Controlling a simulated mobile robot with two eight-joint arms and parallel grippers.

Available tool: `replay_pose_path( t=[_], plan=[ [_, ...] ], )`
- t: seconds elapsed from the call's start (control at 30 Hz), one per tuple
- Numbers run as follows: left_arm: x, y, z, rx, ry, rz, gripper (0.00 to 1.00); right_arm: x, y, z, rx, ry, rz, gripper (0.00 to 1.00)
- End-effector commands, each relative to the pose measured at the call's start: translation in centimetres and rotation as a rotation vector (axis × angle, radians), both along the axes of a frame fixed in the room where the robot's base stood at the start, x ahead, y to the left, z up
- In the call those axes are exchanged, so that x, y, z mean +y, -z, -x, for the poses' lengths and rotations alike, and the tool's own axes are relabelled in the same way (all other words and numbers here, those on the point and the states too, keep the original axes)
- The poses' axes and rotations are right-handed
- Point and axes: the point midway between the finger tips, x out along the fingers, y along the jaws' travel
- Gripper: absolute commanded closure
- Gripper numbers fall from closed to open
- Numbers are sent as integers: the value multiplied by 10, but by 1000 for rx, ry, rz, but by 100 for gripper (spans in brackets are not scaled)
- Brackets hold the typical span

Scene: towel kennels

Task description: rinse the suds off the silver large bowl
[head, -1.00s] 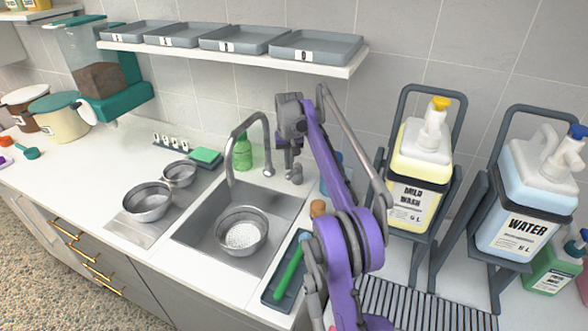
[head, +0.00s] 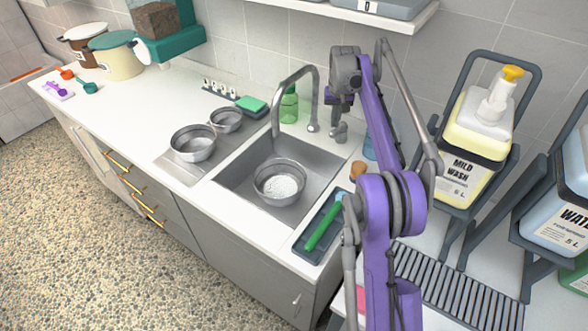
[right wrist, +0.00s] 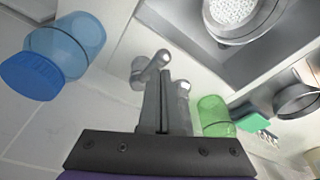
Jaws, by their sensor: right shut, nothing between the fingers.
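The silver bowl (head: 279,184) stands upright in the sink basin (head: 239,174), with white speckled suds inside. It also shows at the top of the right wrist view (right wrist: 236,16). The grey tap (head: 276,115) arches over the basin, and I see no water running from it. My right gripper (head: 339,132) is shut and empty, pointing down just right of the tap's base. In the right wrist view its closed fingers (right wrist: 165,85) are beside a grey tap handle (right wrist: 150,68); I cannot tell whether they touch. My left gripper is not in view.
Two more silver bowls (head: 193,145) (head: 226,120) stand on the drainer left of the basin. A green sponge (head: 251,103) and green bottle (head: 289,104) are behind. A tray with a green brush (head: 323,223) lies right of the sink. A blue-capped container (right wrist: 62,55) is near the gripper.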

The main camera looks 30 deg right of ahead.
Motion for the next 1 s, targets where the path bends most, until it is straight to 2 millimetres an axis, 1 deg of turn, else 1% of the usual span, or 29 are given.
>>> replay_pose_path(
  t=[0.37,1.0],
  plan=[
    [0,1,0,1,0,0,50,0,2,0,0,0,0,100],
    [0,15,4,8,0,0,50,0,28,0,0,0,0,100]
  ],
)
